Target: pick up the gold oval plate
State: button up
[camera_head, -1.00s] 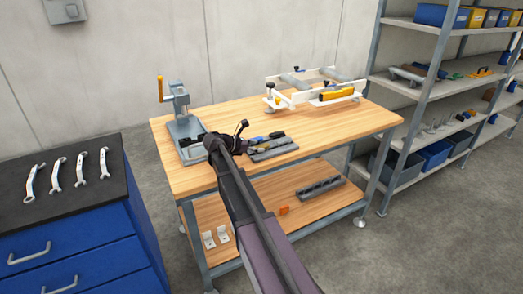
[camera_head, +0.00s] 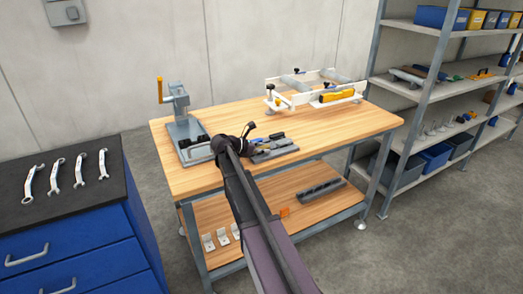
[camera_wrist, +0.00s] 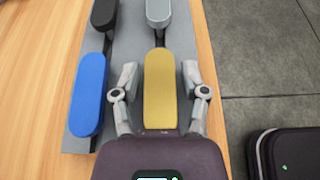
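The gold oval plate (camera_wrist: 160,90) lies lengthwise on a grey tray (camera_wrist: 125,50) in the wrist view. My gripper (camera_wrist: 160,78) is open, one finger on each side of the plate, with gaps between the fingers and its edges. A blue oval plate (camera_wrist: 88,95) lies to its left, a black one (camera_wrist: 104,14) at the upper left and a grey one (camera_wrist: 158,12) just beyond it. In the head view the tray (camera_head: 272,153) sits on the wooden workbench (camera_head: 335,127), and my arm hides part of it; I cannot make out the gold plate there.
A white frame fixture (camera_head: 312,103) stands at the back right of the bench. A blue cabinet (camera_head: 75,235) is at left, shelving (camera_head: 428,80) at right. The bench's front right is clear.

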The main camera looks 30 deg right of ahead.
aim_at(263, 147)
grip_shut()
jog(key=shift+r, duration=0.2)
notch_tip(263, 147, up, 4)
jog(key=p, duration=0.4)
jog(key=shift+f, duration=0.15)
jog(key=s+a+p, duration=0.1)
jog(key=s+a, duration=0.3)
jog(key=s, duration=1.1)
jog(key=shift+s+r, duration=0.3)
jog(key=shift+r, duration=0.15)
